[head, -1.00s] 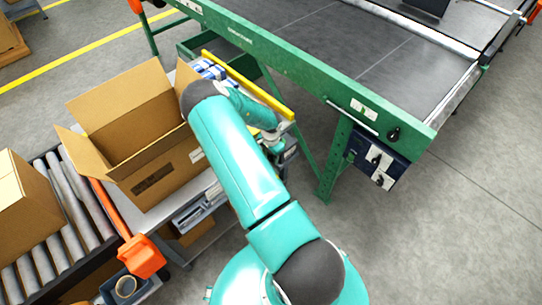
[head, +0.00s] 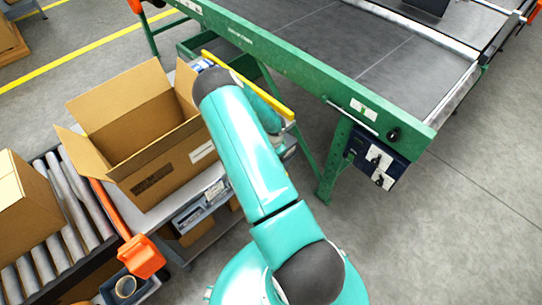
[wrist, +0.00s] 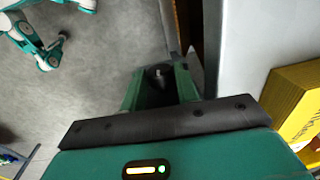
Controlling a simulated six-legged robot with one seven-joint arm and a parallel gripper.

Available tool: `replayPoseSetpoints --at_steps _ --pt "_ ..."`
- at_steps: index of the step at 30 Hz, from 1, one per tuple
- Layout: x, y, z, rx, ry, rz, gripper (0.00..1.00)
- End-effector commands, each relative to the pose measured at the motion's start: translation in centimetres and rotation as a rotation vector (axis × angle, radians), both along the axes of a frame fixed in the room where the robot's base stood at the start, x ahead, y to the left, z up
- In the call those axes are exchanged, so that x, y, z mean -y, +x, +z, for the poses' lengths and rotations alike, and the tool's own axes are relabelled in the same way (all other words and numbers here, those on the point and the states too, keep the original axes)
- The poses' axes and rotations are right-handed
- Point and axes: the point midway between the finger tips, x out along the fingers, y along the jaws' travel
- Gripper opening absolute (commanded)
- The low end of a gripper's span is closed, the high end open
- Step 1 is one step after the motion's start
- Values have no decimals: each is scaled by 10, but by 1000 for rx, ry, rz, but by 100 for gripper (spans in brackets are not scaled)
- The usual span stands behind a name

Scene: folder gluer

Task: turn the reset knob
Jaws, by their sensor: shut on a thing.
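My gripper shows in the wrist view (wrist: 158,92), its green fingers close together around a small dark thing (wrist: 158,72) with a pale tip. I cannot tell whether this is the reset knob. In the head view my own arm hides the gripper, near the right end of the grey table. A dark blue control box (head: 362,151) hangs under the green conveyor frame, with dark knobs on white plates (head: 377,157). Another black knob (head: 393,135) sits on the frame above it. I cannot read which is the reset knob.
An open cardboard box (head: 150,160) stands on the grey table (head: 140,218) at left. A yellow bar (head: 262,91) runs along the table's far side. A roller conveyor (head: 75,210) with a closed carton (head: 25,205) is at far left. Floor right of the control box is clear.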

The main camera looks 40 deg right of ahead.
Motion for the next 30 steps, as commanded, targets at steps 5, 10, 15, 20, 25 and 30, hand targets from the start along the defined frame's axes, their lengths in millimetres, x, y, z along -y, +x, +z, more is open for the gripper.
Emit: replayPoseSetpoints --at_steps 5,10,15,20,25,30 --pt "1 -3 1 84 5 -10 8" --pt "1 -4 0 176 8 -12 8" --pt "1 -7 -1 265 10 -11 8" --pt "1 -8 -2 352 12 -8 8" --pt "0 -10 -4 452 14 -5 8" --pt "0 -13 -6 584 18 -5 8"
